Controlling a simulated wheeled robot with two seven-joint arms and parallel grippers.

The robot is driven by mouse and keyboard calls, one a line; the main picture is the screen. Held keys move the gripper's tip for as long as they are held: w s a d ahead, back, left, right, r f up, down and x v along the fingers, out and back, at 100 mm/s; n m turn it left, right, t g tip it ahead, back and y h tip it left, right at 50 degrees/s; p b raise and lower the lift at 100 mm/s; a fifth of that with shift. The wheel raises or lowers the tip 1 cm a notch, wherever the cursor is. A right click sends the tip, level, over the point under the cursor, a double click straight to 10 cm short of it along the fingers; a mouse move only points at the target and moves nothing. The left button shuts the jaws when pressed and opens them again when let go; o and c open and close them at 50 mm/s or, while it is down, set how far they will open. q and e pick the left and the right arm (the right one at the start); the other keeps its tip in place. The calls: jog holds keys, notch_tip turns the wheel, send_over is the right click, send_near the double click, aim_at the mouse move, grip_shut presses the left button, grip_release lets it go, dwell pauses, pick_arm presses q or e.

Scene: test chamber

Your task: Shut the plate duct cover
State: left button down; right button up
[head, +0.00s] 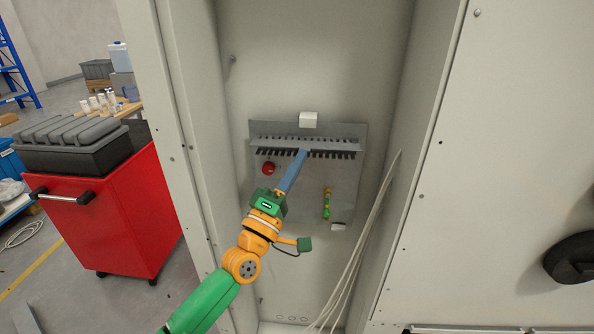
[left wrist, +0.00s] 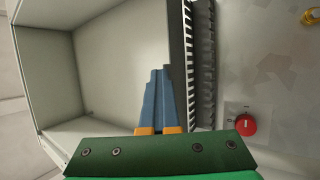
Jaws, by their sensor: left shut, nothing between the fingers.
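The slotted duct (head: 335,154) runs across the grey metal plate (head: 350,180) inside the cabinet. A long grey strip, apparently the duct cover (head: 330,145), lies along it, with dark slots showing above and below. In the left wrist view the duct's slots (left wrist: 205,60) show as a row of teeth beside a dark strip (left wrist: 181,60). How far the cover stands open is unclear. My left gripper (head: 305,153) is shut and empty, its blue fingertips at the middle of the duct. In the left wrist view the fingers (left wrist: 159,70) end beside the dark strip; contact is unclear. My right gripper is out of view.
A white block (head: 308,120) is above the duct. Pale cables (head: 362,230) hang at the right; cabinet walls enclose both sides.

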pick_arm(q)
jog(key=shift+f, duration=0.1)
dwell(0.3)
jog(key=c, duration=1.1)
grip_release()
jog(key=shift+o, duration=0.3)
jog(key=shift+s, duration=0.25)
